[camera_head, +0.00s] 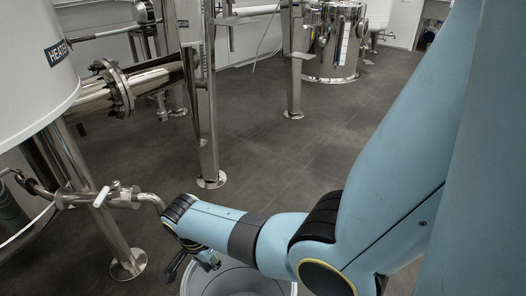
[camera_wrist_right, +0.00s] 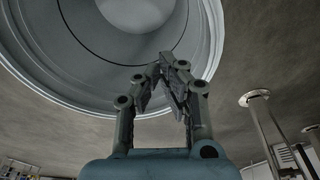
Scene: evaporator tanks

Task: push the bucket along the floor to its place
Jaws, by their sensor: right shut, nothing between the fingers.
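The bucket (camera_head: 240,280) is pale, round and open at the top. It stands on the floor at the bottom edge of the head view, partly hidden behind my right arm and cut off by the frame. In the right wrist view the bucket (camera_wrist_right: 75,72) fills the upper left, with its ringed rim and inner wall showing. My right gripper (camera_head: 188,272) is shut and empty at the left side of the bucket's rim. In the wrist view the right gripper (camera_wrist_right: 166,62) overlaps the rim; I cannot tell whether it touches. My left gripper is not in view.
A white tank (camera_head: 38,75) on steel legs stands at the left. A pipe with a valve (camera_head: 110,196) reaches close to my right wrist. A steel leg (camera_head: 208,150) stands beyond. The dark tiled floor (camera_head: 290,150) is clear toward a steel vessel (camera_head: 335,45) at the back.

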